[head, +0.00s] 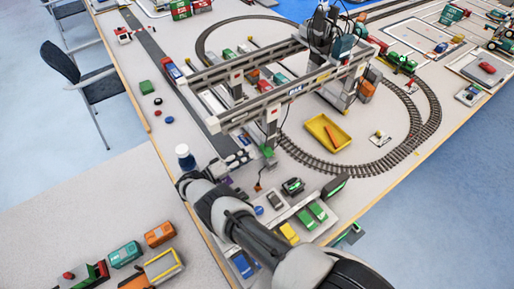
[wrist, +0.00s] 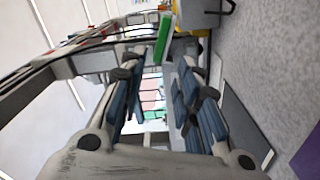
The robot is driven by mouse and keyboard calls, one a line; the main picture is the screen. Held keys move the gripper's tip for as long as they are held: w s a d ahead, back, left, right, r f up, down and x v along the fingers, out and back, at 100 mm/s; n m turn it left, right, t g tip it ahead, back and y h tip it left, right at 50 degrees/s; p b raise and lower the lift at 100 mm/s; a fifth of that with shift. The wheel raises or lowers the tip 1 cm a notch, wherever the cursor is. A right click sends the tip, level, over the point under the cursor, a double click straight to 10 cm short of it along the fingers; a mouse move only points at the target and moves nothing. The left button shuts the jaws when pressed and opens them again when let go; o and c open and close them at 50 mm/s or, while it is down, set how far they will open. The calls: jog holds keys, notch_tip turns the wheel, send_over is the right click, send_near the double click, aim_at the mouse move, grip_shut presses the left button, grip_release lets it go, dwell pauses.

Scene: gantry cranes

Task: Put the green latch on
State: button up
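A small green piece, which looks like the green latch (head: 267,151), is at the lower front leg of the gantry crane (head: 272,118). In the wrist view a green bar with a pale edge, apparently the same latch (wrist: 163,38), stands just beyond my fingertips. My gripper (head: 240,158) is left of the latch in the head view, low beside the crane. In the wrist view my gripper (wrist: 155,80) is open, with a clear gap between its blue-padded fingers and nothing held. I cannot tell whether the latch is on or off.
A yellow tray (head: 327,132) lies right of the crane, inside the looping railway track (head: 345,167). Toy cars, including a yellow one (head: 289,233), stand on a parking board in front.

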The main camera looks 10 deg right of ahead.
aim_at(267, 150)
jog(key=p+x, duration=0.1)
jog(key=x, duration=0.5)
jog(key=shift+s+d+r, duration=0.1)
jog(key=shift+d, duration=0.15)
grip_shut()
